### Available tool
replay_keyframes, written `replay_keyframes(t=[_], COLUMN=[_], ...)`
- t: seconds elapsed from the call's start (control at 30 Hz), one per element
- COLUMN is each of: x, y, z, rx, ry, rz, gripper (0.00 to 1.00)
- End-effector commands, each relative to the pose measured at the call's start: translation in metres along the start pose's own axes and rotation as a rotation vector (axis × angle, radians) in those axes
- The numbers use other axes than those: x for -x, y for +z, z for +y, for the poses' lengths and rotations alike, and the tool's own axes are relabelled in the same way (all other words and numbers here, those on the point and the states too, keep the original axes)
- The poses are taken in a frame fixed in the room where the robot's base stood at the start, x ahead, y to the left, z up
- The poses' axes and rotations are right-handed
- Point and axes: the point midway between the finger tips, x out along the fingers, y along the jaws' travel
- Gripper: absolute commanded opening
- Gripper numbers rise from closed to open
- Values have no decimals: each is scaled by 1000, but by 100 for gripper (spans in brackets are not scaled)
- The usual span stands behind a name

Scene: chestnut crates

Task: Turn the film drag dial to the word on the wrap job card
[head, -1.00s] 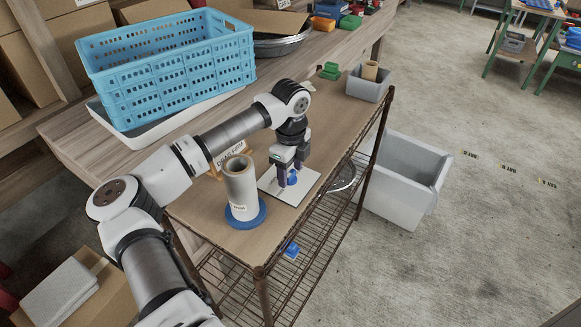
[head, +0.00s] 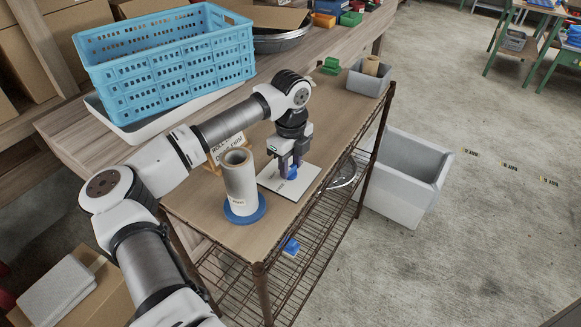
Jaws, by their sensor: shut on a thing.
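The film drag dial is a small blue knob (head: 292,174) on a flat white plate (head: 312,182) on top of the wire-shelf cart. My gripper (head: 291,170) points down and is shut on the knob; its fingers hide part of it. The plate's markings are too small to read, so I cannot tell where the dial points. The wrap job card (head: 227,150) stands left of the plate, partly behind my arm and the film roll. Its lower line appears to read "DRAG FIRM". The film roll (head: 240,182) stands upright on a blue round base (head: 245,217).
A grey bin (head: 367,82) with a brown roll and a green item (head: 330,66) sit at the cart's far end. A blue crate (head: 170,75) stands on the bench at left. A grey tub (head: 415,180) is on the floor right of the cart.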

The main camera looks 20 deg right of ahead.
Motion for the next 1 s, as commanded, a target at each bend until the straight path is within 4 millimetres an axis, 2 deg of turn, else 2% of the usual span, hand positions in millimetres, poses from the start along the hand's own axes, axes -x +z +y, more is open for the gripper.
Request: replay_keyframes(t=[0.17,1.0], x=[-5,-2], y=[0,0], z=[0,0], rx=[-149,-948], ry=[-2,-1], rz=[-3,-2], gripper=[12,12])
